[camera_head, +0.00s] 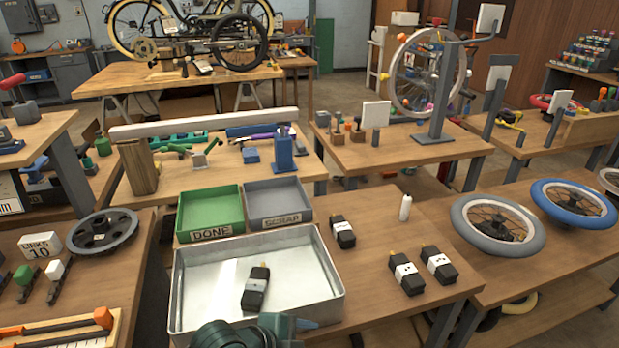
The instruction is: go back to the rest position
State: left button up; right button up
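Neither of my grippers can be made out in the head view. A large grey metal tray (300,314) stands on the near workbench, and a black battery-like block (256,289) with a grey band lies in it. Behind the tray are a green bin labelled DONE (210,235) and a grey bin labelled SCRAP (281,223); both look empty. Three more black blocks with white bands lie to the right: one by the tray's corner (343,231) and two nearer the bench's right side (407,279) (438,263).
A dark teal object (245,333) at the bottom edge is cut off and overlaps the tray's front. A small white bottle (405,208) stands at the bench's back. Wheels (497,226) lie on the right bench. A spoked wheel (428,72) is mounted on a stand behind.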

pick_arm(q)
jog(key=s+a+f+n+t+y+p, duration=0.1)
jog(key=s+a+f+n+t+y, duration=0.1)
jog(key=s+a+n, duration=0.3)
jog(key=s+a+f+n+t+y+p, duration=0.1)
jog(key=s+a+n+t, duration=0.3)
jog(key=a+n, duration=0.4)
jog(key=s+f+n+y, duration=0.1)
jog(key=n, duration=0.3)
jog(key=shift+a+f+n+y+p, duration=0.25)
jog(key=shift+a+n+y+p, duration=0.05)
jog(key=shift+p, duration=0.05)
dwell(1.6)
